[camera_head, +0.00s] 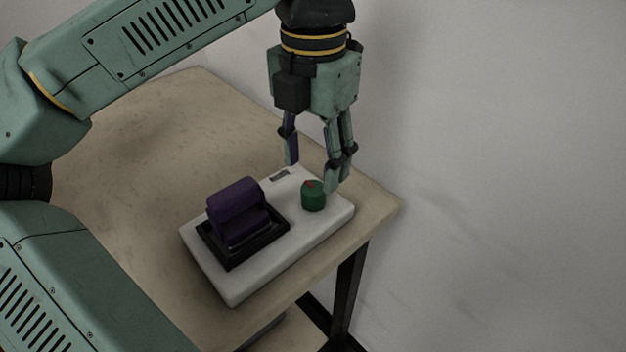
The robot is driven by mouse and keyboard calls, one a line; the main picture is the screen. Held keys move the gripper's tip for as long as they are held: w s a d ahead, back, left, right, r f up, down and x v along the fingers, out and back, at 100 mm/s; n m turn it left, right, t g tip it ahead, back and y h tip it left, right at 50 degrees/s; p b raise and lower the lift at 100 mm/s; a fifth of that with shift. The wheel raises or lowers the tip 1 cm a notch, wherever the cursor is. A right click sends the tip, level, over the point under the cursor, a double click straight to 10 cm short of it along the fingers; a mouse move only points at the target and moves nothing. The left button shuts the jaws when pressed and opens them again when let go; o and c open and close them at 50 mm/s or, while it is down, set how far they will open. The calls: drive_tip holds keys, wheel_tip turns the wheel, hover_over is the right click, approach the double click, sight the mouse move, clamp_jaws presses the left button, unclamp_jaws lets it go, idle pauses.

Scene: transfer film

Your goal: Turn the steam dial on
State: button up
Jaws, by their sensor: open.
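The steam dial is a small green round knob (313,197) with a red mark on its top. It sits at the right part of a white panel (236,287) on the table. My gripper (312,172) is open and points down, just above and behind the dial in the picture. One finger is to the left of the dial, and the others come close to its right side. I cannot tell whether a finger touches it. Nothing is between the fingers that I can make out.
A dark purple block-like part (237,208) in a black frame stands on the panel's left side. A small dark slot (280,175) is at the panel's back edge. The beige table (130,140) is clear to the left and back. A grey wall (500,150) lies to the right.

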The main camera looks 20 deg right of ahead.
sight(313, 187)
wheel_tip(313, 187, down, 6)
drive_tip(key=shift+r, duration=0.15)
drive_tip(key=shift+c, duration=0.4)
drive_tip(key=c, duration=1.1)
